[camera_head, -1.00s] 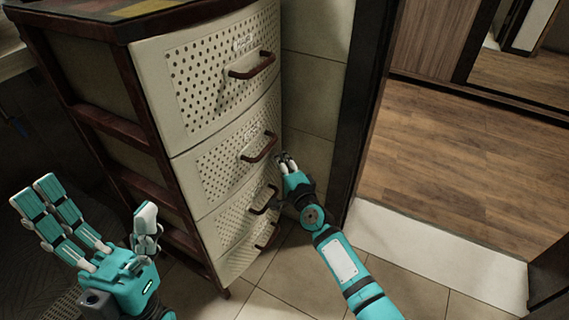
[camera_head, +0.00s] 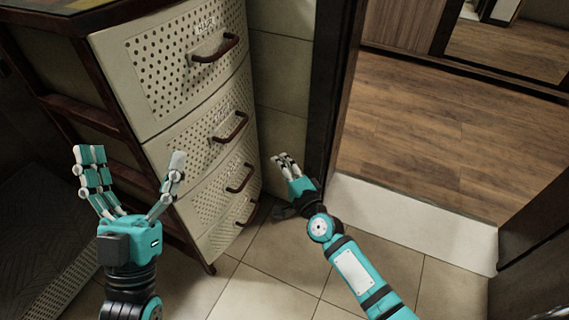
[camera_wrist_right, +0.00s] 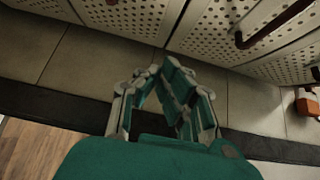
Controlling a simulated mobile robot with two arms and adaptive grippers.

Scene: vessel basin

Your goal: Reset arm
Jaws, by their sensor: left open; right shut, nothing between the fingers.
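My left gripper (camera_head: 130,188) is at the lower left of the head view, fingers upward and spread wide, in front of the drawer cabinet's side and lower drawers. It is open and empty. My right gripper (camera_head: 285,162) is just right of the cabinet, in front of the tiled wall, with its fingers together and nothing between them. It also shows in the right wrist view (camera_wrist_right: 160,75), with the cabinet's perforated drawer fronts beyond it. The right gripper appears apart from the drawer handles.
The cream drawer cabinet (camera_head: 165,75) has a dark red frame and brown handles (camera_head: 230,127); its drawers look closed. A dark door frame (camera_head: 335,90) and pale threshold (camera_head: 410,222) stand to the right, with wooden floor (camera_head: 440,140) beyond. Tiled floor (camera_head: 265,297) is clear in front.

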